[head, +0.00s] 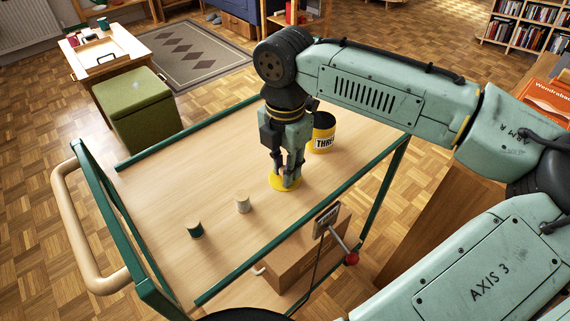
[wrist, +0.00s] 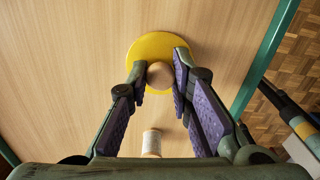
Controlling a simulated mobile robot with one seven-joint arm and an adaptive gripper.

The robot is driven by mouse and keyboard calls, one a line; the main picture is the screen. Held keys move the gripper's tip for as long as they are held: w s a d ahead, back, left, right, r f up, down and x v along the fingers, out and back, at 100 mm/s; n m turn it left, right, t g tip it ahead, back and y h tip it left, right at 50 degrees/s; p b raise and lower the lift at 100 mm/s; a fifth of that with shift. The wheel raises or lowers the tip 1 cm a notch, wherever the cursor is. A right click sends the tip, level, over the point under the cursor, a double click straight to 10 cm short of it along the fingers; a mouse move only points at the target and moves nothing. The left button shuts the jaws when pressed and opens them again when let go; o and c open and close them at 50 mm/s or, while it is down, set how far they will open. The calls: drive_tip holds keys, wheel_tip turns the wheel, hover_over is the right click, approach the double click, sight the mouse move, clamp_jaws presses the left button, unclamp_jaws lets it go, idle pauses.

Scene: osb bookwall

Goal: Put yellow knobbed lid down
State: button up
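The yellow knobbed lid (head: 285,184) is a flat round disc at the tabletop of the green-railed cart (head: 150,190). My gripper (head: 287,181) points straight down over it. In the wrist view, the lid (wrist: 152,48) lies level beyond the fingertips, with its round wooden knob (wrist: 160,76) between them. The fingers (wrist: 162,74) appear closed against the knob's two sides. The lid looks flat at the wood surface; whether a thin gap remains beneath it cannot be told. The fingers hide part of the lid in the head view.
A black and yellow tin (head: 323,133) stands close behind the lid, to the right. A pale small cylinder (head: 243,203) and a dark green one (head: 195,229) stand front left. Green rails edge the cart. The left part of the top is clear.

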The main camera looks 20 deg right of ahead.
drive_tip(key=o, duration=0.4)
drive_tip(key=shift+r, duration=0.1)
wheel_tip(320, 180, up, 12)
drive_tip(key=shift+r, duration=0.1)
idle(0.5)
